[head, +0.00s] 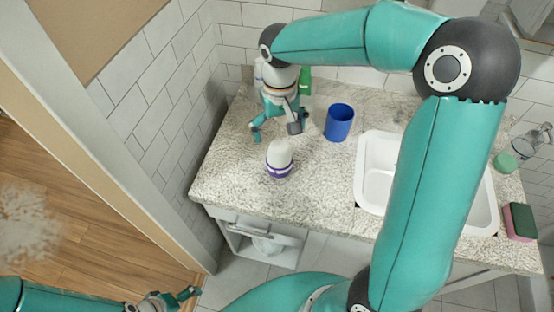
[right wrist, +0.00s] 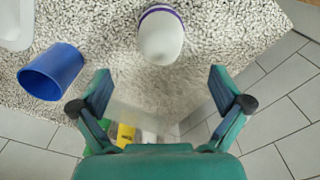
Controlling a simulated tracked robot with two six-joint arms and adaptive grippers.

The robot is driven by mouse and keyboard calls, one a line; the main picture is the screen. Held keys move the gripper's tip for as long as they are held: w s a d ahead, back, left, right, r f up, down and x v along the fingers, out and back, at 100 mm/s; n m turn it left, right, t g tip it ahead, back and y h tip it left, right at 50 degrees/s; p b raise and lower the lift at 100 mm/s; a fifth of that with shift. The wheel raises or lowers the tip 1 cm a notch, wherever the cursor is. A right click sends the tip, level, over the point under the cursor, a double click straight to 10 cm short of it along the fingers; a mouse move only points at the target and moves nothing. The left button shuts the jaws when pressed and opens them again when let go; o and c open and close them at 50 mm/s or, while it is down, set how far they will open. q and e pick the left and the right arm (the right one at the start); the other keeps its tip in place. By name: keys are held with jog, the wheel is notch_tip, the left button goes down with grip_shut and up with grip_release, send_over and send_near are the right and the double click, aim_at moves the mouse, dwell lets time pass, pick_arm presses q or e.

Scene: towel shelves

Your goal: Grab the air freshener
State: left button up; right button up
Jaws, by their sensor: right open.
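The air freshener (head: 279,158), white and rounded with a purple band near its base, stands on the speckled counter near the front left. It also shows at the top of the right wrist view (right wrist: 160,40). My right gripper (head: 275,131) is open and empty, just behind the air freshener and apart from it. In the right wrist view its two fingers (right wrist: 160,82) are spread wide, with the air freshener ahead of the gap between them. My left gripper (head: 172,300) is low at the bottom left, far from the counter; its jaw opening is unclear.
A blue cup (head: 339,123) stands right of the right gripper. A white sink (head: 375,190) lies further right, partly hidden by my right arm. A green bottle (head: 305,82) stands at the back. A sponge (head: 520,222) is at far right.

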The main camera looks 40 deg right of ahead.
aim_at(279, 143)
notch_tip(279, 143, down, 6)
jog(key=shift+f, duration=0.2)
notch_tip(279, 143, down, 5)
jog(key=shift+s+a+r+p, duration=0.1)
jog(key=shift+s+r+p, duration=0.1)
jog(key=shift+p, duration=0.6)
jog(key=shift+w+f, duration=0.1)
jog(key=shift+f, duration=0.3)
jog(key=shift+c, duration=0.2)
jog(key=c, duration=1.3)
jog(key=shift+r, duration=0.1)
jog(key=shift+c, duration=0.9)
